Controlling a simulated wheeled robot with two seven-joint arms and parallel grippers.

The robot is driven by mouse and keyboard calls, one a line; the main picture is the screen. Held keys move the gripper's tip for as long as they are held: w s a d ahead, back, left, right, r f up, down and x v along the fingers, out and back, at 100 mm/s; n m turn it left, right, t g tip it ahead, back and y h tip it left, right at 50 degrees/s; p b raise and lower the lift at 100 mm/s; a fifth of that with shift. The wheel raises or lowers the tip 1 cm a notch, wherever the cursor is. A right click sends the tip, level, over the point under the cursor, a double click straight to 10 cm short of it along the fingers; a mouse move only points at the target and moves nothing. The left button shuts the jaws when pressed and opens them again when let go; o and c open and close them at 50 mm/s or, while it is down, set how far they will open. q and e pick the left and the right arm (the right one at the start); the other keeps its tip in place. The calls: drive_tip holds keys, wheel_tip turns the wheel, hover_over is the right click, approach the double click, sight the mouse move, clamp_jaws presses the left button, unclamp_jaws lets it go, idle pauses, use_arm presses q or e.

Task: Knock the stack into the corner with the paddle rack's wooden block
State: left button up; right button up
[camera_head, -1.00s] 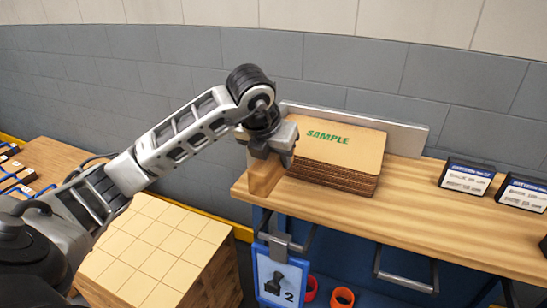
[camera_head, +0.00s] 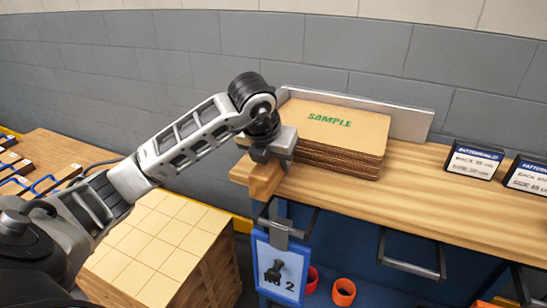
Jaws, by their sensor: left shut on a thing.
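The stack of brown cardboard blanks (camera_head: 352,133), with green SAMPLE lettering on top, lies flat on the wooden bench (camera_head: 430,195). A pale upright fence (camera_head: 412,123) runs along its back side. My left gripper (camera_head: 272,151) is at the stack's front left corner, shut on the wooden block (camera_head: 264,181). The block is low at the bench's left front edge; I cannot tell whether it touches the stack. The stack's left side is partly hidden by my gripper. My right gripper is not in view.
Labelled boxes (camera_head: 473,160) stand at the right of the bench. A blue sign (camera_head: 281,268) and orange rings (camera_head: 343,292) are below its front edge. A pile of pale sheets (camera_head: 155,240) stands lower left. A wooden table with blue-handled items (camera_head: 45,185) is far left.

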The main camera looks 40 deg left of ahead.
use_arm(q)
drive_tip(key=shift+w, duration=0.25)
drive_tip(key=shift+w+a, duration=0.2)
drive_tip(key=shift+w, duration=0.25)
drive_tip(key=shift+w+r, duration=0.1)
drive_tip(key=shift+w, duration=0.25)
drive_tip(key=shift+a, duration=0.1)
drive_tip(key=shift+s, duration=0.2)
drive_tip(key=shift+s, duration=0.2)
drive_tip(key=shift+s+d, duration=0.25)
drive_tip(key=shift+s, duration=0.3)
